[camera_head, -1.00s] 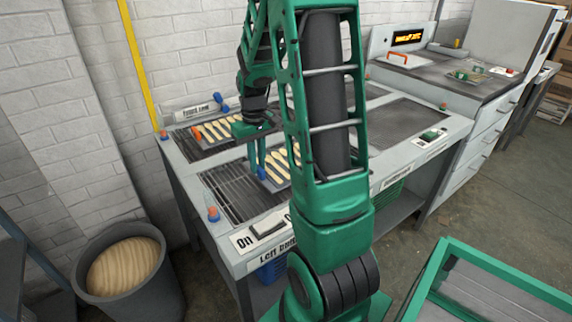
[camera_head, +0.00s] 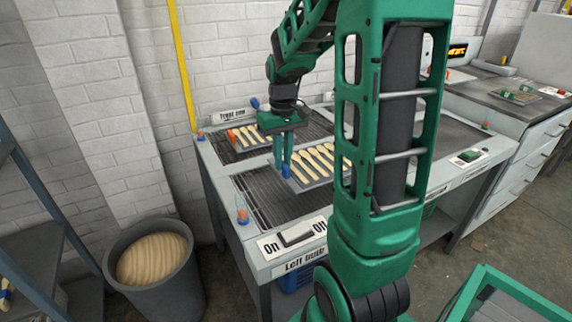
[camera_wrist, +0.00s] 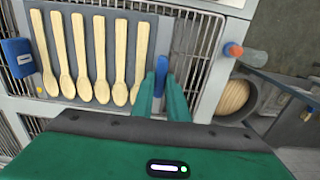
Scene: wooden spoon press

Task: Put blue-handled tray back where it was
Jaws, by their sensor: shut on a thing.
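The blue-handled tray (camera_head: 303,184) is a flat grey tray carrying several pale wooden spoons in a row. A second blue block (camera_wrist: 16,58) is at the tray's far end.
The slatted grate (camera_head: 262,205) left of my gripper is bare. A round bin (camera_head: 115,262) stands at front left.

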